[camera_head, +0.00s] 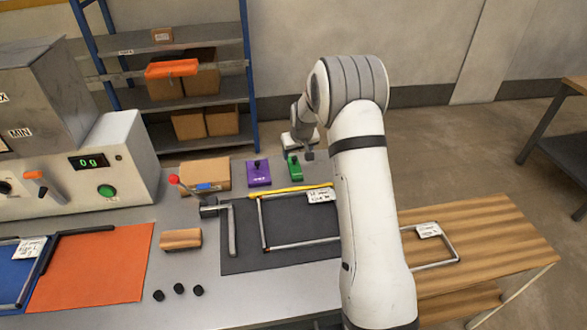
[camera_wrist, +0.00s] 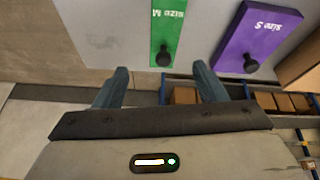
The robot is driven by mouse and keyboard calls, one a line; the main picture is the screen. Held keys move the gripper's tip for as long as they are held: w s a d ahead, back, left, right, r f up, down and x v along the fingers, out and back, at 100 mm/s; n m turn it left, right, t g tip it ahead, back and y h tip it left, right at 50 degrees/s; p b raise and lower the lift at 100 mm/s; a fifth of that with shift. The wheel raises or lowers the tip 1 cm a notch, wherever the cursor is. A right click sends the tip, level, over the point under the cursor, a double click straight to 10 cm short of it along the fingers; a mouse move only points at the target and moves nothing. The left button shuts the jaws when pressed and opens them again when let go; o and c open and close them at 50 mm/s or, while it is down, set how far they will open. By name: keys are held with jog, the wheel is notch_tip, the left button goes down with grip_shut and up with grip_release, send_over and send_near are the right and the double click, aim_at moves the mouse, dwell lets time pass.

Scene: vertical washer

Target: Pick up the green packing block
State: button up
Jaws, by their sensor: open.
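The green packing block (camera_head: 294,169) lies flat at the back of the grey table in the head view, right of the purple block (camera_head: 259,174). In the wrist view the green block (camera_wrist: 167,28) is marked "size M" and has a dark knob near its lower end. Its top is cut off by the picture edge. My gripper (camera_head: 308,154) is close to the green block in the head view. In the wrist view my gripper (camera_wrist: 161,72) has its two fingers well apart with nothing between them, and the knob shows just beyond the fingertips.
The purple block (camera_wrist: 254,38), marked "size S", also has a knob and lies close beside the green one. A cardboard box (camera_head: 206,175) and a red-knobbed lever (camera_head: 174,180) stand farther left. A dark mat (camera_head: 285,236) with a metal frame lies in front. Shelves (camera_head: 180,92) stand behind.

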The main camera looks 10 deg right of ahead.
aim_at(295, 160)
jog(key=shift+a+p+x, duration=0.1)
jog(key=shift+p+x, duration=0.55)
jog(key=shift+x, duration=1.1)
jog(key=shift+a+p+x, duration=0.15)
jog(key=shift+p+x, duration=0.45)
jog(key=shift+x, duration=1.1)
jog(key=shift+c, duration=0.2)
jog(key=c, duration=1.2)
